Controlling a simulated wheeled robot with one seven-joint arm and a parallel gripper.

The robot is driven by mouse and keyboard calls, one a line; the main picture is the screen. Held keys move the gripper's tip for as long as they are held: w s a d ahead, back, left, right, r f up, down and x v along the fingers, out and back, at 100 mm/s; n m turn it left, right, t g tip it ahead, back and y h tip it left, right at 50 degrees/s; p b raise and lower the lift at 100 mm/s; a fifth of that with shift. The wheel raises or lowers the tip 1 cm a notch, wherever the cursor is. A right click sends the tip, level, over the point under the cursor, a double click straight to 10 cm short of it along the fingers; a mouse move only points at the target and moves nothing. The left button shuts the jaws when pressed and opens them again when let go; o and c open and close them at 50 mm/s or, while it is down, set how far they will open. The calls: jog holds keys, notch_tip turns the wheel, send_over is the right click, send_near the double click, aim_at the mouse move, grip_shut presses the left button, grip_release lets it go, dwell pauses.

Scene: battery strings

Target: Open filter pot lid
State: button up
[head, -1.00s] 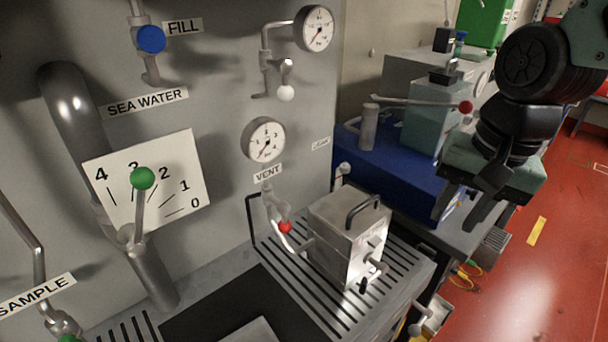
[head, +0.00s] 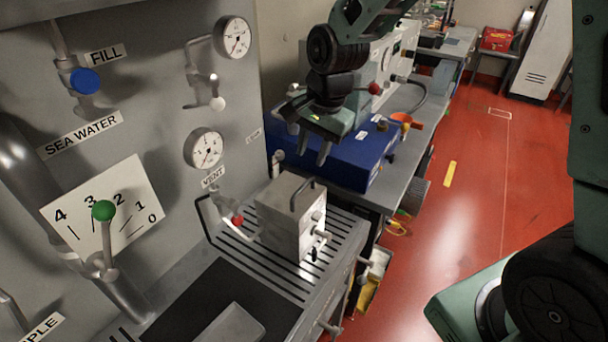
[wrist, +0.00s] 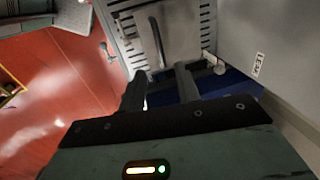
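The filter pot (head: 284,223) is a grey metal box standing upright on a slotted metal grate (head: 241,251). Its lid (head: 288,192) is shut and carries a dark arched handle (head: 305,196). In the wrist view the dark handle (wrist: 156,42) lies just beyond the fingertips, on the pale lid (wrist: 140,35). My gripper (head: 314,150) is open and empty, above and behind the pot in the head view, with its fingers pointing down. In the wrist view my gripper (wrist: 157,73) has its two fingers apart, roughly on either side of the handle's line, not touching it.
A red-tipped vent lever (head: 238,221) stands close left of the pot. The grey wall panel (head: 165,130) holds gauges and valves. A blue box (head: 345,158) sits behind the pot. Red floor (head: 430,250) lies open at the right.

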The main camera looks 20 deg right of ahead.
aim_at(304, 185)
jog(key=f, duration=0.3)
jog(key=w+f+p, duration=0.1)
jog(key=f, duration=0.2)
jog(key=a+f, duration=0.1)
jog(key=f, duration=0.1)
jog(key=shift+w+f, duration=0.2)
jog(key=shift+f, duration=0.2)
grip_shut()
